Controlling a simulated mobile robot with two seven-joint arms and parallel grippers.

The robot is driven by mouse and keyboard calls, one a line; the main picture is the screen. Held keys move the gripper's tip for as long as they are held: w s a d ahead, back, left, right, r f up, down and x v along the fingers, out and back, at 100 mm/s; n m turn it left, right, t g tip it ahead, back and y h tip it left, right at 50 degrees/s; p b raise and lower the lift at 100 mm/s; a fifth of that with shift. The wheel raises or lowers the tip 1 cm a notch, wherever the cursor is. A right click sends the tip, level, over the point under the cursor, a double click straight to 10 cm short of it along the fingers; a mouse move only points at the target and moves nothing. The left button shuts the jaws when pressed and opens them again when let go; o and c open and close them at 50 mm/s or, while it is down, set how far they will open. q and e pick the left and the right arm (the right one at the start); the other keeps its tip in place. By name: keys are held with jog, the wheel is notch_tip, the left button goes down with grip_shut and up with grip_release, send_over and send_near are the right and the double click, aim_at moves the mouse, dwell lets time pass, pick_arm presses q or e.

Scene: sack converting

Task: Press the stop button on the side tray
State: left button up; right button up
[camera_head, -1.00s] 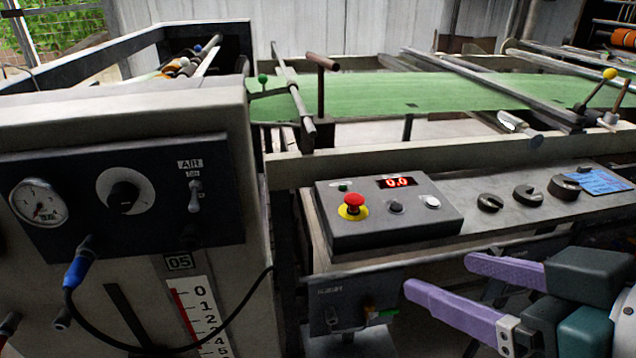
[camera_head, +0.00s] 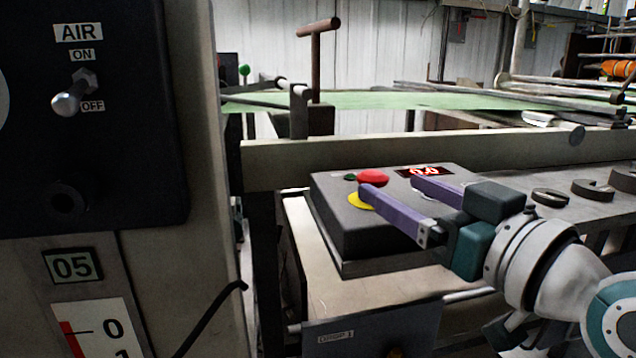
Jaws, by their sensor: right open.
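The box rests on the side tray (camera_head: 318,262). My right gripper (camera_head: 396,186) is open, with two purple fingers spread apart over the box. The fingers partly hide the box's other buttons. My left gripper is not in view.
A red digital display (camera_head: 424,171) is behind the fingers. A large panel with an AIR switch (camera_head: 76,93) fills the left side. A beige rail (camera_head: 400,147) runs behind the box, with a green sheet (camera_head: 370,100) beyond.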

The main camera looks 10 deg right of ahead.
aim_at(383, 181)
jog(key=b+x, duration=0.1)
jog(key=x, duration=0.5)
jog(key=shift+w+a, duration=0.1)
jog(key=shift+c, duration=0.2)
grip_shut()
dwell(1.0)
